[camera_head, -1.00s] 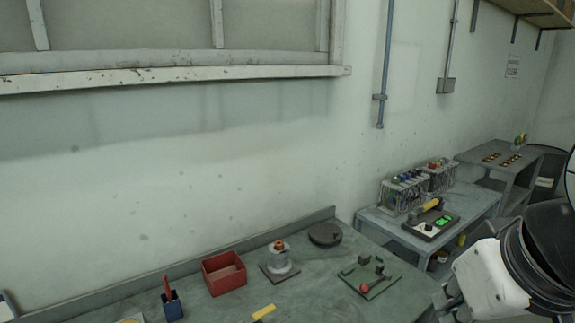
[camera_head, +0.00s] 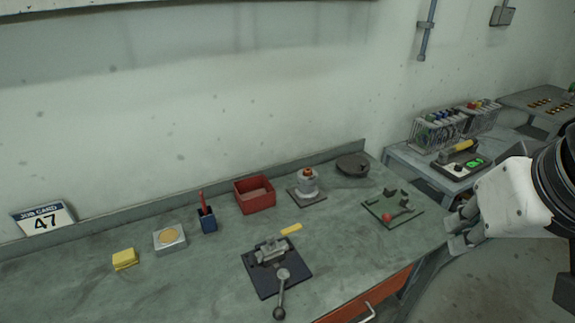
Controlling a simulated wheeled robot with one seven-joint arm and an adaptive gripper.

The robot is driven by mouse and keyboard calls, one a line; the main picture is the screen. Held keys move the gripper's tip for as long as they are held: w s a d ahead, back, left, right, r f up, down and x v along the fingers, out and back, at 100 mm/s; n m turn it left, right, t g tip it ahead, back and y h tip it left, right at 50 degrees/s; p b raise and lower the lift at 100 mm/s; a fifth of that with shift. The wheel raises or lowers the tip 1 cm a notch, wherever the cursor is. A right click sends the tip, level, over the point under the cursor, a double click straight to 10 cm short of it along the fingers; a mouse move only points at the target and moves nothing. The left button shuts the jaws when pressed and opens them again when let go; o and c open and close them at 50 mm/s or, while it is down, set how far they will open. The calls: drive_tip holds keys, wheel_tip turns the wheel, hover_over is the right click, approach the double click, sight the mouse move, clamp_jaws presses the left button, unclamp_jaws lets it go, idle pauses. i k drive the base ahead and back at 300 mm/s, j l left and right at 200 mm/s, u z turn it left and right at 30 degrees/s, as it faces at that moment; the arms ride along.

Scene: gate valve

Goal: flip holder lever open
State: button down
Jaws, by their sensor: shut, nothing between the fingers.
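A dark base plate (camera_head: 262,287) on the bench carries a grey metal fixture (camera_head: 270,252). A lever (camera_head: 282,290) with a dark ball end comes off it and points toward the bench's front edge. A yellow-handled piece (camera_head: 291,229) lies at the fixture's back right. A green plate (camera_head: 378,205) farther right has small upright blocks and a lever with a red knob (camera_head: 387,217). I cannot tell for sure which lever is the holder's. My gripper (camera_head: 457,228) is shut and empty, right of the green plate and apart from both levers.
A red bin (camera_head: 255,196), a blue pen cup (camera_head: 207,222), a grey pedestal with an orange top (camera_head: 308,187) and a dark disc (camera_head: 352,165) stand along the back. A yellow block (camera_head: 125,259) is at left. An orange drawer (camera_head: 370,298) is under the front edge.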

sight(279, 314)
drive_tip(key=u, duration=0.75)
drive_tip(key=k+j+z, duration=0.2)
drive_tip(key=j, duration=0.15)
drive_tip(key=k+z, duration=0.1)
drive_tip(key=k+j, duration=0.05)
drive_tip(key=k, duration=0.05)
